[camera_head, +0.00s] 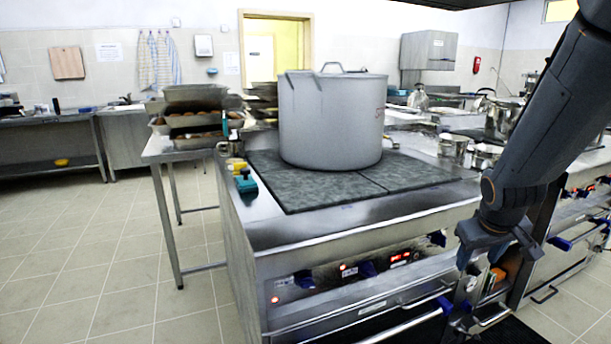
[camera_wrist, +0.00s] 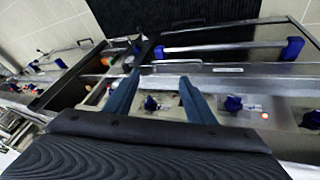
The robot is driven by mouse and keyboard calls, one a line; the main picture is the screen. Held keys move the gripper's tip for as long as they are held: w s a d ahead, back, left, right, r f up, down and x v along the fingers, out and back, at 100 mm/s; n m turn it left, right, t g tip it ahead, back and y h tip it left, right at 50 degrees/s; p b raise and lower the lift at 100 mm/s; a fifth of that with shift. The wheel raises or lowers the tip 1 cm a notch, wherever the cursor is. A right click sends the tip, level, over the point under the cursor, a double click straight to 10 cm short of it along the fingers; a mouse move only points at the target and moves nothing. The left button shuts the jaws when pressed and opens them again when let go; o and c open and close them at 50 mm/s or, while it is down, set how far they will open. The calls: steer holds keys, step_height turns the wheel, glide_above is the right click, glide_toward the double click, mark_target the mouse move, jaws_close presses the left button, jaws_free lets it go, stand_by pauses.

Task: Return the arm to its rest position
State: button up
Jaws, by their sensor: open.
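My arm (camera_head: 545,120) comes in from the upper right in the head view and hangs down in front of the stove's right part. My gripper's fingers (camera_wrist: 160,98) show in the wrist view as two dark blue bars, spread apart with nothing between them. Behind them are the stove front with its blue knobs (camera_wrist: 233,103) and handle bars. In the head view the gripper end is low at the right, partly hidden by my wrist, beside the stove front.
The stove front has protruding handle rails (camera_head: 405,325) close to my gripper. A green and black item (camera_head: 245,181) lies at the stove's left corner. Stacked trays (camera_head: 195,122) stand on a side table. Small pots (camera_head: 453,146) stand behind my arm. The tiled floor (camera_head: 95,255) at left is clear.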

steer(key=s+a+m+g+y, duration=0.25)
steer(key=s+a+g, duration=0.25)
steer(key=s+a, duration=1.2)
steer(key=s+a+f+n+b, duration=0.3)
steer(key=a+f+n+b, duration=0.25)
steer(key=a+b, duration=0.6)
steer(key=d+r+m+p, duration=0.3)
steer(key=d+r+p, duration=0.5)
steer(key=p, duration=1.1)
steer(key=shift+d+r+p, duration=0.15)
steer(key=shift+r+p, duration=0.15)
steer(key=shift+r, duration=0.4)
steer(key=shift+w+m, duration=0.1)
steer(key=shift+m, duration=0.2)
